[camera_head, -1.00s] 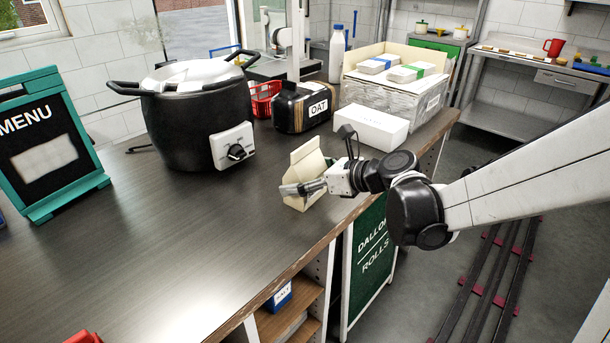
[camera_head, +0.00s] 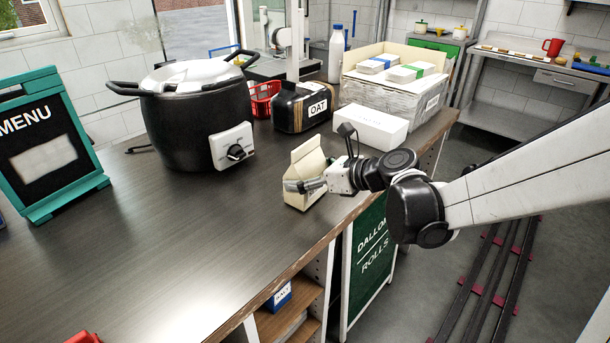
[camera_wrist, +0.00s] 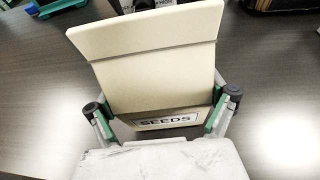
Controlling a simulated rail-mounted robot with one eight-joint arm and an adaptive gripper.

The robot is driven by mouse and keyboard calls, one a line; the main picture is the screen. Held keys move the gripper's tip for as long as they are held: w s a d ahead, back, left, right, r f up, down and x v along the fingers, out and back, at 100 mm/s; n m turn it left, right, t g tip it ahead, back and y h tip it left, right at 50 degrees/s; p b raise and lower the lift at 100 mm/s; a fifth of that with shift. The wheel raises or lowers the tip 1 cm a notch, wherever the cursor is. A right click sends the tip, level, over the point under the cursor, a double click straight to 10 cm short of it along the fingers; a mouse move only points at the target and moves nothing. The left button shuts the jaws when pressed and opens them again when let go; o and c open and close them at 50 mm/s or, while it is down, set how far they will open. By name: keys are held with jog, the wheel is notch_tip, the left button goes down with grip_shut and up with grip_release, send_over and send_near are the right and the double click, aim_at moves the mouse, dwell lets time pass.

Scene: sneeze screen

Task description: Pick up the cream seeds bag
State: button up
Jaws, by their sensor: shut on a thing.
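The cream seeds bag (camera_head: 305,165) stands upright on the dark counter near its front edge, in the middle of the head view. In the wrist view the bag (camera_wrist: 150,70) fills the centre, with its "SEEDS" label low on the near face. My gripper (camera_head: 303,185) is around the lower part of the bag. In the wrist view its two fingers (camera_wrist: 165,118) are at the bag's left and right sides, shut on it. I cannot tell whether the bag's base touches the counter.
A black cooker (camera_head: 195,120) stands to the left on the counter (camera_head: 180,240). A white box (camera_head: 371,125), an OAT bag (camera_head: 302,106) and a large carton (camera_head: 395,95) stand behind the bag. A menu board (camera_head: 45,150) is at far left. The counter's front left is mostly clear.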

aim_at(310, 160)
notch_tip(310, 160, up, 4)
jog(key=shift+f+p, duration=0.1)
jog(key=shift+p, duration=0.4)
jog(key=s+a+r+p, duration=0.2)
jog(key=s+a+r, duration=0.4)
jog(key=s+a, duration=0.2)
jog(key=shift+s+r, duration=0.25)
jog(key=shift+r, duration=0.15)
